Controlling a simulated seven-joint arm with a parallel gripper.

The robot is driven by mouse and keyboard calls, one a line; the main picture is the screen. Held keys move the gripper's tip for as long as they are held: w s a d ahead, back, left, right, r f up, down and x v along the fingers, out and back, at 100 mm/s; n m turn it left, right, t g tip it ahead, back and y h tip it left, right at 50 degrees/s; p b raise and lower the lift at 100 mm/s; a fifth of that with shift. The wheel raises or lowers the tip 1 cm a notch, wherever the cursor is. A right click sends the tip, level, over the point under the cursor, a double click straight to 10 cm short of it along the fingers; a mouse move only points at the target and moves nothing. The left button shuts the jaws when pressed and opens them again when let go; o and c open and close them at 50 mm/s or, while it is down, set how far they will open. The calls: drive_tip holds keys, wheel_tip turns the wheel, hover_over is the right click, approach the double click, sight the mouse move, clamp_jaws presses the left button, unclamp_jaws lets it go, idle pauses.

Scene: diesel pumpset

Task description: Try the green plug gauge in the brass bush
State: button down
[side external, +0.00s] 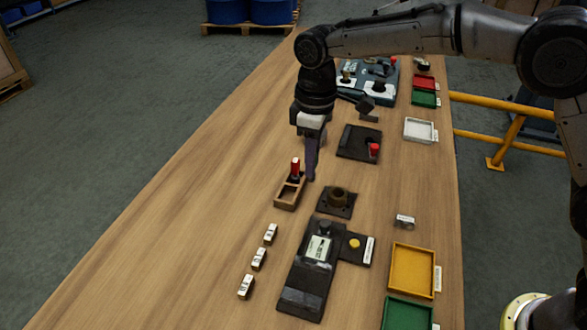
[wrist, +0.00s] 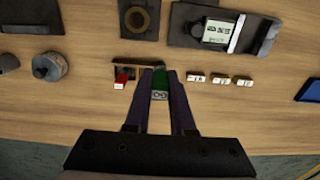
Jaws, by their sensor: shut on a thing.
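The green plug gauge (wrist: 160,84) is between the two fingers of my gripper (wrist: 160,75) in the wrist view. My gripper (side external: 311,177) is shut on it, beside the small wooden rack (side external: 287,204). In the side view the fingers hide the green gauge. I cannot tell whether it is clear of the rack. A red plug gauge (side external: 295,168) stands upright in the rack's far part, and the rack's near opening looks empty. The brass bush (side external: 339,196) sits on a dark square plate, right of the rack; it also shows in the wrist view (wrist: 137,18), apart from the gauge.
A dark fixture with a display (side external: 318,248) stands nearer the camera, with several small white-labelled blocks (side external: 259,259) to its left. A yellow tray (side external: 412,270) and green tray (side external: 407,314) lie at right. A dark plate with a red knob (side external: 374,150) is farther back. The table's left side is clear.

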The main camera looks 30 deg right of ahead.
drive_tip(key=s+d+r, duration=0.3)
drive_tip(key=s+d, duration=0.1)
drive_tip(key=s, duration=0.3)
drive_tip(key=w+d+f, duration=0.2)
drive_tip(key=w+d, duration=0.1)
drive_tip(key=w, duration=0.3)
drive_tip(key=shift+w+f, duration=0.25)
drive_tip(key=shift+f, duration=0.15)
drive_tip(key=shift+f, duration=3.1)
drive_tip(key=shift+f, duration=1.4)
drive_tip(key=shift+r, duration=0.2)
idle(1.0)
drive_tip(key=shift+r, duration=0.35)
drive_tip(key=shift+r, duration=0.45)
